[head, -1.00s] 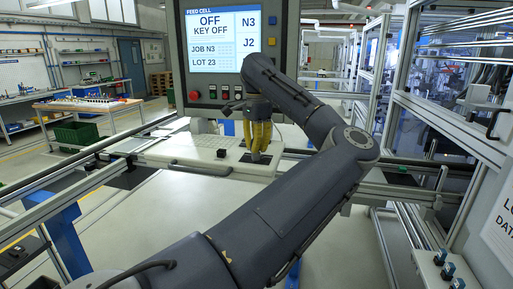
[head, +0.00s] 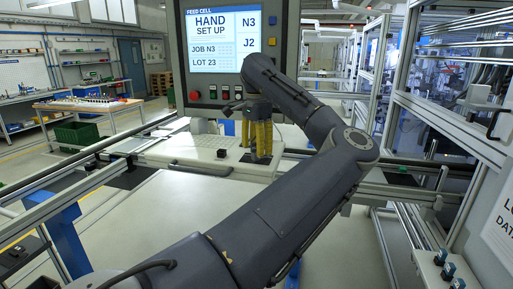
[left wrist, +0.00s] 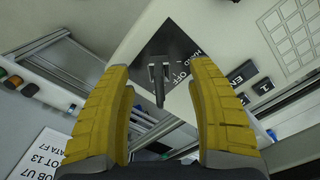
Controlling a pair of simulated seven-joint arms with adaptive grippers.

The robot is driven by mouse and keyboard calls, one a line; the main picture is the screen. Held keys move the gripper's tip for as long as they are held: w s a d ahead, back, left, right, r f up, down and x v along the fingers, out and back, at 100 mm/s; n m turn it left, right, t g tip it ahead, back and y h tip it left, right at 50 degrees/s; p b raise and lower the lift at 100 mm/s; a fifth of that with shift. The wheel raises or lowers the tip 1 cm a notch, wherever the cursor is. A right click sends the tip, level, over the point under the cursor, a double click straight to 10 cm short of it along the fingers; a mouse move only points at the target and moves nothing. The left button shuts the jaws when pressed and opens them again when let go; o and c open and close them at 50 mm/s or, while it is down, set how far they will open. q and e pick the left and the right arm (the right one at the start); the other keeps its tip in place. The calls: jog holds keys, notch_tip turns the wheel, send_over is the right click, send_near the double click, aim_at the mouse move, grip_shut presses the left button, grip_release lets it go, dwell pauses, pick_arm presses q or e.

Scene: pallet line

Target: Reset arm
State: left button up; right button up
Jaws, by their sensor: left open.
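My left gripper (head: 258,155) has yellow fingers and points down over the pale control desk (head: 185,150) in the head view. In the left wrist view its fingers (left wrist: 160,68) are apart, with a dark grey key-like lever (left wrist: 159,88) showing between them, not gripped. The lever sits on a black plate (left wrist: 177,42) marked OFF and HAND; I cannot tell which mark it points at. The fingers hide it in the head view. The screen (head: 225,40) reads HAND SET UP. My right gripper is in neither view.
A red button (head: 194,95) sits below the screen. Metal rails (head: 75,180) run along the desk's left side. A glazed machine enclosure (head: 450,75) stands at the right. A workbench (head: 85,104) and green crate (head: 78,133) are farther left.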

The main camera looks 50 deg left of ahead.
pick_arm(q)
jog(key=shift+r, duration=0.1)
jog(key=shift+r, duration=3.4)
